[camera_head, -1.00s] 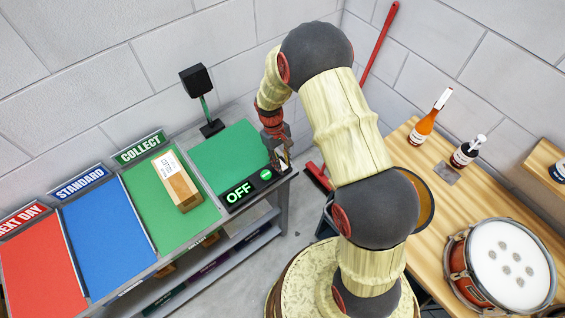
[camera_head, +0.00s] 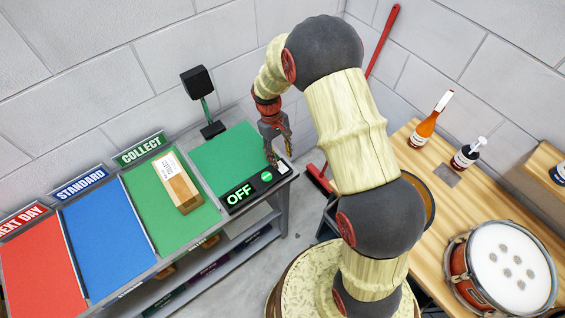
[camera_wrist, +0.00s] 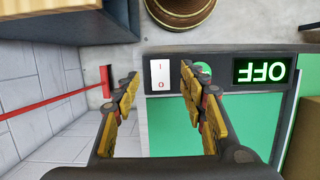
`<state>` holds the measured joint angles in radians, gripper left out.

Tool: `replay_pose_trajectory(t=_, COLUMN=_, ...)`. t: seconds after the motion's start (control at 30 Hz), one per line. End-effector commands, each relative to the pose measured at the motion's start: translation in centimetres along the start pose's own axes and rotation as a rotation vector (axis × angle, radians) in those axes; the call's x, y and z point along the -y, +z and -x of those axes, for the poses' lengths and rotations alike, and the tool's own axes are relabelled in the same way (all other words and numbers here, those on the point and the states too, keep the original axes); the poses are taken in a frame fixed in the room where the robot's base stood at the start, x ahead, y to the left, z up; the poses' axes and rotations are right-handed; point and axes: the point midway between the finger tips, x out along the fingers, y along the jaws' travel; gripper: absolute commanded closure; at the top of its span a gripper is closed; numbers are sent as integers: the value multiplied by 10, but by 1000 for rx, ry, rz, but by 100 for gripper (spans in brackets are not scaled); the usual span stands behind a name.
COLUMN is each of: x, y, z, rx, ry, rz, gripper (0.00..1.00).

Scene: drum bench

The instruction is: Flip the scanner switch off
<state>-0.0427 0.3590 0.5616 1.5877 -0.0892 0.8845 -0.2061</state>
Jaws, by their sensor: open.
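The scanner switch (camera_wrist: 160,75) is a white rocker with red I and O marks in the wrist view, on the black front strip of the bench. In the head view, the switch (camera_head: 283,168) is a small white patch at the right end of that strip. The display (camera_head: 239,195) beside it reads OFF in green and also shows upside down in the wrist view (camera_wrist: 259,70). My gripper (camera_head: 280,159) is open and empty above the switch, with its fingers (camera_wrist: 161,83) on either side of it in the wrist view and apparently clear of it.
A black scanner (camera_head: 196,80) on a stand is behind the green pad (camera_head: 226,150). A box (camera_head: 177,186) lies on the COLLECT section, left of the pad. A red-handled broom (camera_head: 381,40) leans on the wall. A wooden table (camera_head: 400,150) with bottles and a drum is at right.

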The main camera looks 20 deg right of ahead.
Motion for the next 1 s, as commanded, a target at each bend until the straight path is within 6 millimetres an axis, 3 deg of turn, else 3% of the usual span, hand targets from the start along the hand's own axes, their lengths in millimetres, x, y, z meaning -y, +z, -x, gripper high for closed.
replay_pose_trajectory(t=0.2, x=0, y=-1, z=44, rx=-3, ry=0, rz=0, gripper=58)
replay_pose_trajectory(t=0.4, x=0, y=0, z=65, rx=1, ry=-1, rz=0, gripper=58)
replay_pose_trajectory(t=1.0, x=0, y=0, z=70, rx=2, ry=0, rz=0, gripper=58)
